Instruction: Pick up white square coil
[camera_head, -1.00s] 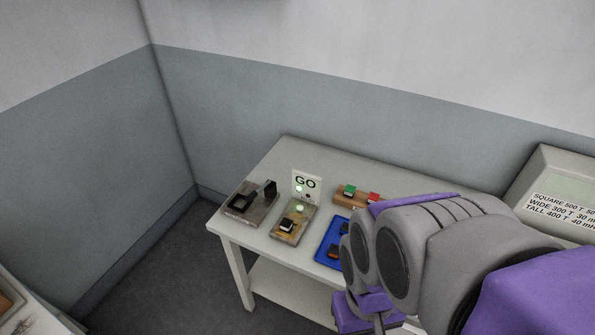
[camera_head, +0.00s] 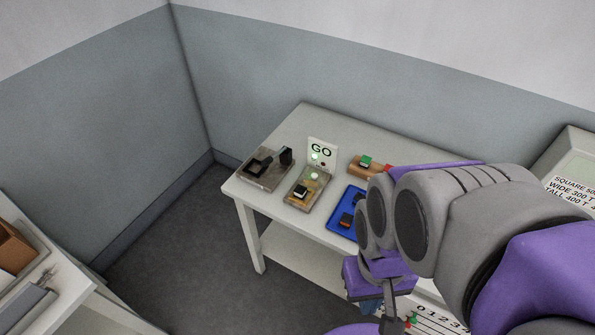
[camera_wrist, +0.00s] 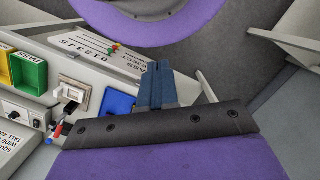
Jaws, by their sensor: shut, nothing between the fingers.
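In the head view my arm stands at the right, apart from the block, and hides part of the table.
The GO sign (camera_head: 322,152) stands behind the plate. Left is a black fixture (camera_head: 263,166); right are a blue tray (camera_head: 338,221) with dark parts and a green-topped block (camera_head: 366,160). In the wrist view are green (camera_wrist: 30,71) and yellow bins and a white rocker-like part (camera_wrist: 72,92).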

